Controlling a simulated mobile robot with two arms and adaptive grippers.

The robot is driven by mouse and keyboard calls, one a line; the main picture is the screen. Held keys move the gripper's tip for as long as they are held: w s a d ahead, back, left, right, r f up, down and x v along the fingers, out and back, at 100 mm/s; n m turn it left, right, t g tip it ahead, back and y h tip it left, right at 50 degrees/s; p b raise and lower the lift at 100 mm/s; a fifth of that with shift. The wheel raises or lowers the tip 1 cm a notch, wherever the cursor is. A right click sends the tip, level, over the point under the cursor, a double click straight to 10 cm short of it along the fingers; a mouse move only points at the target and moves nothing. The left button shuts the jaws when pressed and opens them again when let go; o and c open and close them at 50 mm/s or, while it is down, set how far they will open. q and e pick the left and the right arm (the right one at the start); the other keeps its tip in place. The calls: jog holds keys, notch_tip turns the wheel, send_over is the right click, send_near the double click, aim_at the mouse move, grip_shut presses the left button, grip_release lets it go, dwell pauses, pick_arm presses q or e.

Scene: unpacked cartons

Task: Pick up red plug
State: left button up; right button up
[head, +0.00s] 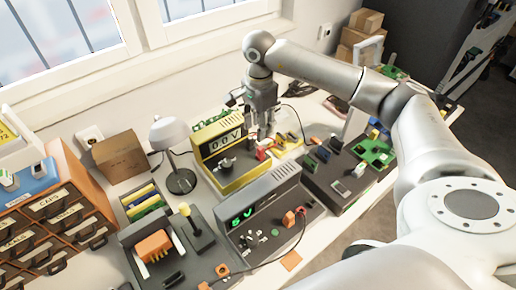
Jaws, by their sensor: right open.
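My right gripper (262,136) points down just above the red plug, open. Its fingers overlap the meter's right edge in the picture, and I cannot tell whether they touch the plug. My left gripper is not in view.
A grey meter (262,205) with green digits and an orange plug (289,218) stands in front. A dark unit with a green board (374,152) is to the right. A lamp (170,133), a cardboard box (120,156) and an orange drawer cabinet (75,178) stand left.

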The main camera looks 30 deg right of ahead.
aim_at(261, 148)
notch_tip(261, 148, down, 5)
jog(key=shift+s+f+p, duration=0.1)
jog(key=shift+p, duration=0.5)
jog(key=shift+d+f+p, duration=0.1)
jog(key=shift+f+p, duration=0.2)
jog(key=f, duration=0.1)
jog(key=f+p, duration=0.1)
jog(key=f, duration=0.1)
jog(key=shift+d+f+p, duration=0.2)
jog(key=shift+f+p, duration=0.1)
jog(key=shift+f, duration=0.55)
jog(key=c, duration=0.9)
